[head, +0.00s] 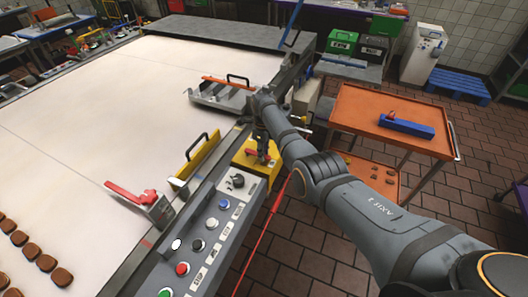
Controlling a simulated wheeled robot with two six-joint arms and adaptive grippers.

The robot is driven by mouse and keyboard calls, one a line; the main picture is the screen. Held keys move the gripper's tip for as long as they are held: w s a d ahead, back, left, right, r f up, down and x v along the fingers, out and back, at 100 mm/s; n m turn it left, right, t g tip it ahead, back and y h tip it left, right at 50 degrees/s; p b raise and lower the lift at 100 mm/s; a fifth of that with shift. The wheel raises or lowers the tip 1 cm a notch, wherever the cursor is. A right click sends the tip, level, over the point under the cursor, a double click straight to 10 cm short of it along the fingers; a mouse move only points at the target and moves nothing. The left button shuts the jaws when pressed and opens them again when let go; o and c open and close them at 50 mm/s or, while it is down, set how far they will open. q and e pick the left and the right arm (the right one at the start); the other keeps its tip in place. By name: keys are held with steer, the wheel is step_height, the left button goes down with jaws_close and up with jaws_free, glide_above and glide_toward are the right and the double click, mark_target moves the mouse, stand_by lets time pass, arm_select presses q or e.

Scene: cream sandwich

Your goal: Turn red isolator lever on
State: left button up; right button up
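The isolator is a yellow box (243,159) at the far end of the grey control panel, right of the conveyor. A small red lever (251,153) shows on its top, partly hidden by my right gripper. My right gripper (263,153) points down over the box, its fingertips at or very close to the lever. It is too small and dark to tell whether the fingers are closed on the lever. My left gripper is out of view.
The control panel (205,238) carries several coloured buttons and a black knob (237,181). A red-handled guide (132,193) and a yellow guide plate (200,158) stand on the belt's near edge. An orange cart (375,104) with a blue block (406,127) stands right of my arm.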

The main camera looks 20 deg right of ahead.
steer(key=shift+o, duration=1.4)
steer(key=shift+r, duration=0.1)
step_height(320, 180, up, 12)
